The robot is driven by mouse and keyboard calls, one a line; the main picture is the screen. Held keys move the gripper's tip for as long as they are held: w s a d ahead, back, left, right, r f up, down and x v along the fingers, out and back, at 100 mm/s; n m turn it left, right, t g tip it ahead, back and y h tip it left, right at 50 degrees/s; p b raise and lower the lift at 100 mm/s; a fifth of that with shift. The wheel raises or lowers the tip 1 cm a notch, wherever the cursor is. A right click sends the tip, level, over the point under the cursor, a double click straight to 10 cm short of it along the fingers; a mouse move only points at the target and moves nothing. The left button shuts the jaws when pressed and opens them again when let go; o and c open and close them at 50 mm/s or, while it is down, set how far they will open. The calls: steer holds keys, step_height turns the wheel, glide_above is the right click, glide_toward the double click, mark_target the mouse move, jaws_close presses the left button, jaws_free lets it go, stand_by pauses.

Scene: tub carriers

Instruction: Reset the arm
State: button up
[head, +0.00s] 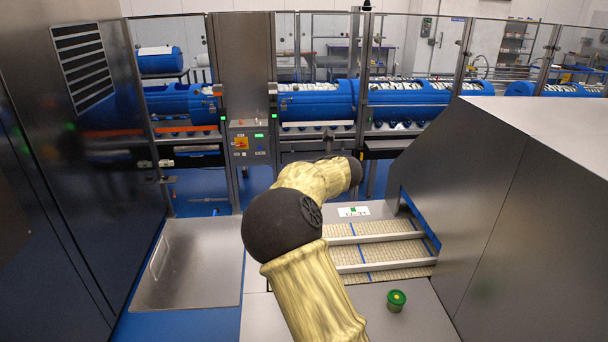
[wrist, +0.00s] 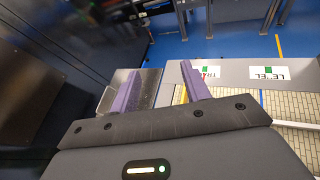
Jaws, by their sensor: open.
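My arm (head: 310,285), in a yellowish cover with a dark elbow, reaches forward over the bench in the head view. My gripper shows in the wrist view (wrist: 160,92), with two purple fingers standing wide apart and nothing between them. It is open and empty. It hangs above the area between a metal plate and a beige conveyor belt. In the head view the gripper itself is hidden behind the arm.
The slatted conveyor (head: 385,258) with metal rails lies right of my arm. A bare metal plate (head: 190,265) is at left. Blue tubs (head: 315,105) stand behind glass panels. Tall steel cabinets flank both sides.

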steer(key=shift+s+d+r, duration=0.2)
steer(key=shift+s, duration=0.25)
steer(key=s+d+f+m+t+h, duration=0.1)
steer(key=d+m+h, duration=0.1)
steer(key=d+m, duration=0.35)
steer(key=s+d+f+m+h, duration=0.1)
steer(key=s+d+m+h, duration=0.1)
steer(key=d+m, duration=0.3)
steer(key=s+d+f+m+g+h, duration=0.25)
steer(key=s+d+f+m, duration=0.2)
steer(key=s+m, duration=0.55)
steer(key=s+a+f+m+g, duration=0.2)
steer(key=s+m, duration=0.4)
steer(key=s, duration=0.3)
steer(key=s+a+f+m+g, duration=0.2)
steer(key=s+m, duration=0.4)
steer(key=s, duration=0.3)
steer(key=s+a+f+m+g, duration=0.2)
steer(key=s+f+m+g, duration=0.2)
steer(key=s, duration=0.5)
steer(key=shift+a+f+m+y, duration=0.3)
steer(key=shift+f+m+y, duration=0.1)
steer(key=shift+m, duration=0.85)
